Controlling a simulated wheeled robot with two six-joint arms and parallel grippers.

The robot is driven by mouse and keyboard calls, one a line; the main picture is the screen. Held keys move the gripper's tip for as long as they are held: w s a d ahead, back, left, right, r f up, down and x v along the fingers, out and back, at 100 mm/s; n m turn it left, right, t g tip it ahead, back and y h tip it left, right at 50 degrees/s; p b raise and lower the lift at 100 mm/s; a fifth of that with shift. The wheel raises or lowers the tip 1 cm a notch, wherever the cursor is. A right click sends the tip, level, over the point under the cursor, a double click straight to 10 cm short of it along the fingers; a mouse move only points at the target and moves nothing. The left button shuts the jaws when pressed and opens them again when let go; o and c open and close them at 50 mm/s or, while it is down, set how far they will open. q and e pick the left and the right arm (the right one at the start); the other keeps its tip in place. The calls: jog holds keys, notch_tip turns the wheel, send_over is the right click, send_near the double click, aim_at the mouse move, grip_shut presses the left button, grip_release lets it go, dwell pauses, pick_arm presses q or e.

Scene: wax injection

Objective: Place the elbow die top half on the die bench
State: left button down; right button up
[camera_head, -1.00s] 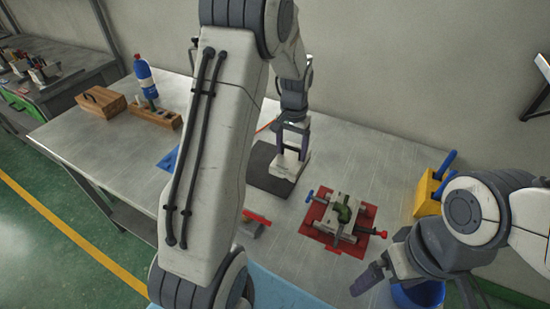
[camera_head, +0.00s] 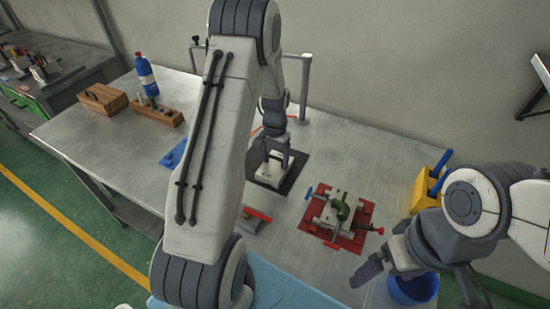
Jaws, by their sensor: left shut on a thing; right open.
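My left gripper (camera_head: 271,148) points down over the dark mat (camera_head: 294,180) in the middle of the bench. It is shut on the elbow die top half (camera_head: 273,170), a pale grey block low over or resting on the mat; contact is unclear. A similar pale block with a green elbow piece (camera_head: 342,209) on it sits on the red mat (camera_head: 318,231) to the right. My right gripper (camera_head: 376,271) is open and empty near the front right, apart from the red mat.
A blue bin (camera_head: 412,290) and a yellow holder (camera_head: 424,188) stand at right. A wooden box (camera_head: 101,101), a wooden rack (camera_head: 156,114) and a blue bottle (camera_head: 145,75) are at back left. A metal post (camera_head: 305,88) rises behind my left gripper. Bench between mats and bin is clear.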

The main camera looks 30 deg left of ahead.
aim_at(275, 157)
pick_arm(q)
grip_release()
jog(key=shift+f, duration=0.15)
notch_tip(275, 157, up, 12)
jog(key=b, duration=0.2)
jog(key=shift+r, duration=0.2)
